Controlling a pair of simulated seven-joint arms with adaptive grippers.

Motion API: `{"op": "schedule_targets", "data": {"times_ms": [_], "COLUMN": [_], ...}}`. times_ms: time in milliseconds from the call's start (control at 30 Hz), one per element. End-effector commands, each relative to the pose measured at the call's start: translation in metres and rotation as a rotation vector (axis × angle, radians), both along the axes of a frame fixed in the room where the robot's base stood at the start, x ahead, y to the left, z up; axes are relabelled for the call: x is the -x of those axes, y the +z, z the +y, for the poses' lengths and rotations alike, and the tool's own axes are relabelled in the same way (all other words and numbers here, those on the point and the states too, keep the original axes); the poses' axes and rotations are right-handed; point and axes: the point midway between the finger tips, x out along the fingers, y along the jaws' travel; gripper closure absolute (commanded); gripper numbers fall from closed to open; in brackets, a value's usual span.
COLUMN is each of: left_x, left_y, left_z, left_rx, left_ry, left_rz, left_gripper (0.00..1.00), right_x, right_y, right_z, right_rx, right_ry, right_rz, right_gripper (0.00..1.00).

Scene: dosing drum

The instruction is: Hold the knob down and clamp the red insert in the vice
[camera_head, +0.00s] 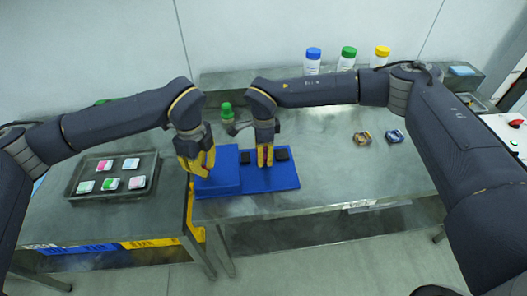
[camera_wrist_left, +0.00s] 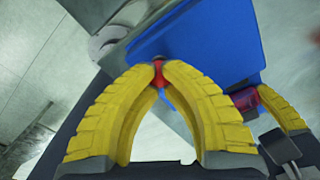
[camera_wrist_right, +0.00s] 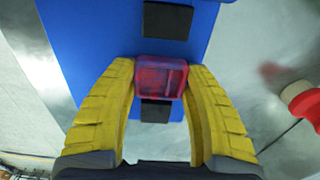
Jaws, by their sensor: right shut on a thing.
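The blue fixture (camera_head: 220,182) has a raised block at its left and a lower plate (camera_head: 288,180) with two black vice jaws, one (camera_head: 281,154) showing to the right of my right gripper. My right gripper (camera_head: 265,163) points down over the plate. In the right wrist view its fingertips are shut on the translucent red insert (camera_wrist_right: 161,77), between the black jaws (camera_wrist_right: 167,20). My left gripper (camera_head: 201,172) is at the raised block. In the left wrist view its fingertips nearly meet at a small red knob (camera_wrist_left: 158,79), mostly hidden by them.
A tray (camera_head: 70,187) with several small coloured boxes stands on the left table. Blue-, green- and yellow-capped bottles (camera_head: 348,58) stand at the back.

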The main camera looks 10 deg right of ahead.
Motion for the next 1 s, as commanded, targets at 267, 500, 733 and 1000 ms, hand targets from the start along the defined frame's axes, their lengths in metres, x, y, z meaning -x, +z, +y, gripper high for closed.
{"op": "schedule_targets", "data": {"times_ms": [267,500,733,1000], "left_x": [0.0009,0.0009,0.0009,0.0010], "left_y": [-0.0017,-0.0017,-0.0017,-0.0017], "left_z": [0.0004,0.0004,0.0004,0.0005], "left_rx": [-0.002,-0.002,-0.002,-0.002], "left_ry": [0.000,0.000,0.000,0.000], "left_rz": [0.003,0.003,0.003,0.003], "left_gripper": [1.00,1.00,1.00,1.00], "right_x": [0.0001,0.0004,0.0004,0.0004], "right_y": [-0.0008,-0.0006,-0.0007,-0.0008], "right_z": [0.0000,0.0001,0.0000,-0.0001], "right_rx": [0.000,0.000,0.000,0.000], "right_ry": [0.000,0.000,0.000,0.000], "right_rz": [0.000,0.001,0.001,0.001], "right_gripper": [0.77,0.46,0.25,0.06]}}
